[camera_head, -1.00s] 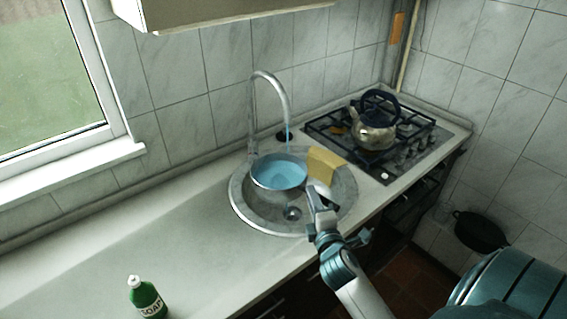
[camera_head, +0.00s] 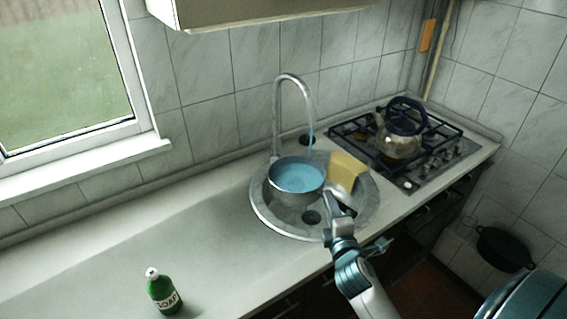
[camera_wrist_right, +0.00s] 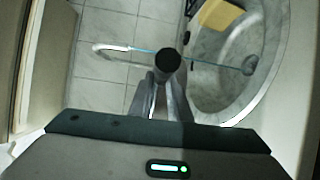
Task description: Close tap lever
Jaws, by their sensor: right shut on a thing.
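The curved metal tap (camera_head: 293,78) stands behind the sink, and a thin blue stream falls from its spout. It also shows in the right wrist view (camera_wrist_right: 110,48). I cannot make out its lever. My right gripper (camera_head: 334,200) is over the front right of the sink, beside the pot. In the right wrist view my right gripper (camera_wrist_right: 161,88) is shut on a dark round-ended thing (camera_wrist_right: 167,60), possibly a handle. My left gripper is not in view.
The round sink (camera_head: 262,212) has a dark drain (camera_head: 311,217) and a yellow sponge (camera_head: 345,170) at its right edge. A kettle (camera_head: 398,143) stands on the hob (camera_head: 440,150). A soap bottle (camera_head: 163,292) stands on the otherwise clear left worktop (camera_head: 110,260).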

